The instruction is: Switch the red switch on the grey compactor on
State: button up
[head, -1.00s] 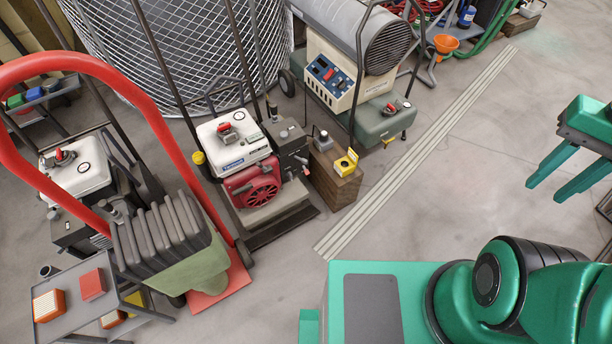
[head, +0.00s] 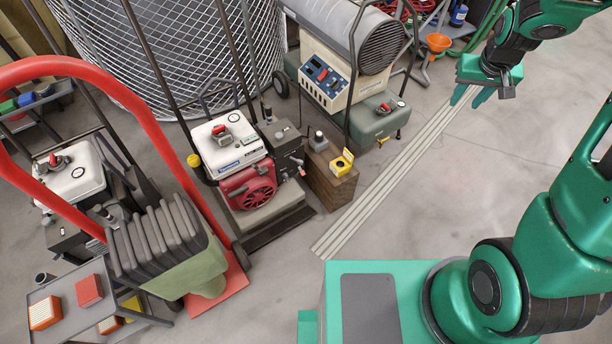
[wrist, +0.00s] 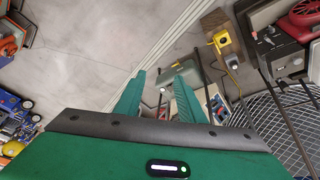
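The machine I take for the compactor (head: 262,220) stands left of centre in the head view, with a white tank, a red engine and a grey base. A dark grey box (head: 285,146) sits at its right side, with a small red part (head: 301,170) on its outer face. That part looks like a switch; its position is too small to tell. The grey box also shows at the top right of the wrist view (wrist: 275,48). My gripper (head: 471,95) is open and empty, in the air to the right of the machines. Its two green fingers (wrist: 160,73) are apart in the wrist view.
A yellow box with a black button (head: 342,163) sits on a wooden block (head: 330,188) right of the compactor. Behind stand a heater (head: 335,75) and a wire cage (head: 175,55). A red hand truck (head: 150,110) is at left. Open floor (head: 430,200) lies right.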

jog(key=w+a+f+n+t+y, duration=0.1)
jog(key=w+a+f+n+t, duration=0.1)
jog(key=w+a+f, duration=0.6)
jog(key=w+a+f+n+t, duration=0.2)
jog(key=w+a+f, duration=0.4)
jog(key=w+f, duration=0.4)
jog(key=n+t+y, duration=0.3)
jog(key=n+y, duration=0.2)
jog(key=y, duration=0.3)
send_near(300, 169)
jog(key=x, duration=0.4)
jog(key=shift+w+a+f, duration=0.1)
jog(key=shift+w+f, duration=0.1)
jog(key=shift+f, duration=0.05)
